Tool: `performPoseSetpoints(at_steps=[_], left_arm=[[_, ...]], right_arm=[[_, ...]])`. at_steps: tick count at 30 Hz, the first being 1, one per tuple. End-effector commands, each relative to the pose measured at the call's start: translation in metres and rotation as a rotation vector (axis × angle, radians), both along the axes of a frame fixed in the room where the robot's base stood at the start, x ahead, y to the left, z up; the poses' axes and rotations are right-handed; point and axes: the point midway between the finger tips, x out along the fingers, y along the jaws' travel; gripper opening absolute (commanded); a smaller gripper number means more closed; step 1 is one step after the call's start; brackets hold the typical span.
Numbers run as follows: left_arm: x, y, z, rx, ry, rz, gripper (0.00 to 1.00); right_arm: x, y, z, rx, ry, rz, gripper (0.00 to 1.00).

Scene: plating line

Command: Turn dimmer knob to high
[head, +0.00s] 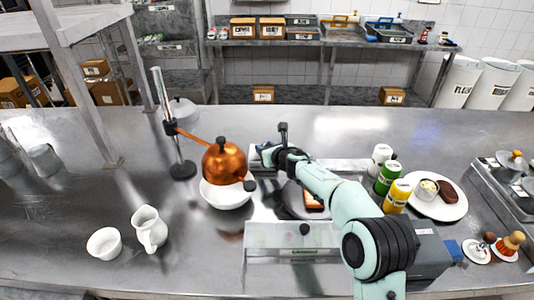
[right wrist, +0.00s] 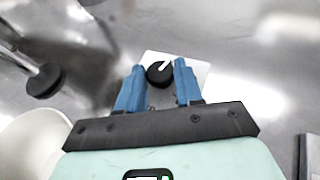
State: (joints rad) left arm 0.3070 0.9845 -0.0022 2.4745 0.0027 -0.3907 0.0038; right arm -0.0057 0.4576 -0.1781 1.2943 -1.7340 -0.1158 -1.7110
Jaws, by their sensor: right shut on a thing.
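The dimmer knob (right wrist: 159,75) is a black round dial with a white pointer line, on a white plate (right wrist: 200,72) on the steel counter. In the right wrist view, the pointer aims to the upper right. My right gripper (right wrist: 157,68) has its blue fingers on either side of the knob and is shut on it. In the head view, my right arm reaches in from the lower right to the knob's place, and the knob is hidden there. The copper heat lamp (head: 226,162) hangs over a white bowl (head: 226,194), left of my right gripper. My left gripper is out of view.
A lamp stand (head: 182,169) stands behind left. A white pitcher (head: 150,230) and cup (head: 104,243) are front left. A pan (head: 294,199) lies beneath my right arm. Green (head: 387,178) and yellow (head: 397,197) bottles and a plate (head: 451,209) are right. The left counter has free room.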

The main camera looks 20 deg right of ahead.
Motion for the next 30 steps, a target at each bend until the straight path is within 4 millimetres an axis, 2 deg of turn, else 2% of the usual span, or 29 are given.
performPoseSetpoints(at_steps=[3, 15, 30], left_arm=[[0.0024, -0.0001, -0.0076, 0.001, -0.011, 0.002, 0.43], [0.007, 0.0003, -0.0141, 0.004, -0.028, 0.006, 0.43], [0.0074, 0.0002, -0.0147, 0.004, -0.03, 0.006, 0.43]], right_arm=[[-0.0002, 0.0027, -0.002, 0.001, 0.0, -0.082, 0.05], [0.0011, 0.0074, -0.0001, 0.001, 0.0, -0.291, 0.05], [0.0012, 0.0071, 0.0003, 0.001, 0.0, -0.346, 0.05]])
